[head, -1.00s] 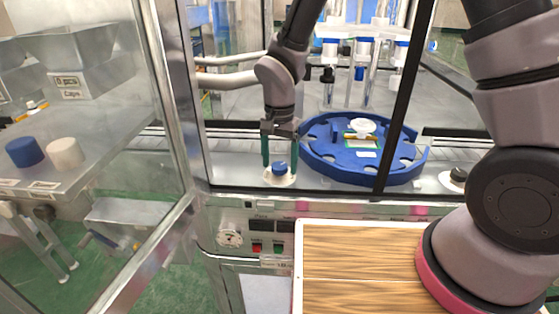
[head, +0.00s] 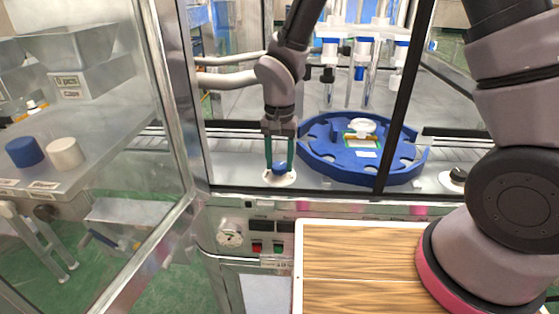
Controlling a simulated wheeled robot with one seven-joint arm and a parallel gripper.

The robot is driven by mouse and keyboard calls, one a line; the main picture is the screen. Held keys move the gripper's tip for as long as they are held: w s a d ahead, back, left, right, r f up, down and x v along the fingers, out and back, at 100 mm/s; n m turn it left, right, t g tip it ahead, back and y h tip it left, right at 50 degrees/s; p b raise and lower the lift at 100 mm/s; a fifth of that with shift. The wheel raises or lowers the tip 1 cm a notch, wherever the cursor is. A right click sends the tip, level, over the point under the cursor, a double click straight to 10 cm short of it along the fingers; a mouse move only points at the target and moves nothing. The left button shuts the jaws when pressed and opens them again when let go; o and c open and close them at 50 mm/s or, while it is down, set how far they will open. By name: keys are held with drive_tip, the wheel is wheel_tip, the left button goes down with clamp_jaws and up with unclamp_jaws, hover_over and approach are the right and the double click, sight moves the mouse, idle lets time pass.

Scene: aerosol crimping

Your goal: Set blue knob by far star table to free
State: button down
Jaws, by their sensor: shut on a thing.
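The blue knob (head: 280,168) sits on a round white base plate (head: 268,179) on the machine deck, left of the blue star table. My gripper (head: 279,166) points straight down over it with green fingers, one on each side of the knob. The fingers are shut on the knob. Which setting the knob points to is too small to read. The blue star table (head: 345,171) is a round disc with notches around its rim and a white round part (head: 362,126) on top.
A black knob (head: 458,175) on a white plate is at the far right. Blue and white cylinders (head: 25,152) stand on a shelf at left. Gauge and buttons (head: 256,246) are on the front panel.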

drive_tip(key=n, duration=0.4)
drive_tip(key=shift+n, duration=0.3)
drive_tip(key=n, duration=0.3)
drive_tip(key=shift+n, duration=0.3)
drive_tip(key=n, duration=0.3)
drive_tip(key=shift+n, duration=2.2)
drive_tip(key=shift+c, duration=1.5)
unclamp_jaws()
